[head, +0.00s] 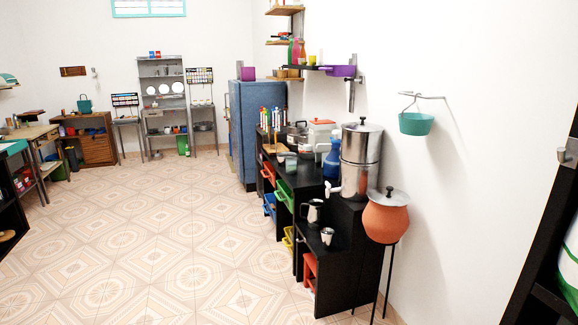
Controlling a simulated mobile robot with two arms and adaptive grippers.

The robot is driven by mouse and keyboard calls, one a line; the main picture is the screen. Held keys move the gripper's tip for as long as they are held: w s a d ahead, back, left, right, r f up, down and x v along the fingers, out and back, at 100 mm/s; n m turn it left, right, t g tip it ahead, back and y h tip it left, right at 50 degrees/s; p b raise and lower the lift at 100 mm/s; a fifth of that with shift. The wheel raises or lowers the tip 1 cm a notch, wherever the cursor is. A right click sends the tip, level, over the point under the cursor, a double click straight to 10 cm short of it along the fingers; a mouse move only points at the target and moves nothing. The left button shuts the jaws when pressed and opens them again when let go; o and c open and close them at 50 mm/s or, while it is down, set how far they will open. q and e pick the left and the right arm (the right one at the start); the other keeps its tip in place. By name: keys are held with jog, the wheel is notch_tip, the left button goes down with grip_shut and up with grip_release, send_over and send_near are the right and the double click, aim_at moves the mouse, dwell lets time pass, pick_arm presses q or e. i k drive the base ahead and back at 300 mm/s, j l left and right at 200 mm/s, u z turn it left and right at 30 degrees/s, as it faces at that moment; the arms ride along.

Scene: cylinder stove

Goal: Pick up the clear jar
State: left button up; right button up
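I cannot make out a clear jar for certain in the head view. The black stepped counter (345,240) along the right wall carries several vessels. They include a metal pitcher (313,212), a small metal cup (327,236), a blue bottle (333,160) and a tall steel cylinder with a tap (361,158). Small items farther back on the counter are too small to identify. Neither of my grippers is in view.
An orange clay pot (386,220) stands on a thin black stand at the counter's near end. A teal pot (416,123) hangs from a wall hook. A blue fridge (243,130) stands beyond the counter. The tiled floor (170,245) is clear in the middle.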

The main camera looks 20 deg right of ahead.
aim_at(291, 161)
jog(key=i+z, duration=0.1)
jog(key=i, duration=2.6)
jog(key=i+z, duration=0.3)
jog(key=i, duration=0.25)
jog(key=i+j+z, duration=0.25)
jog(key=i, duration=0.3)
jog(key=i+j+z, duration=0.3)
jog(key=i, duration=0.2)
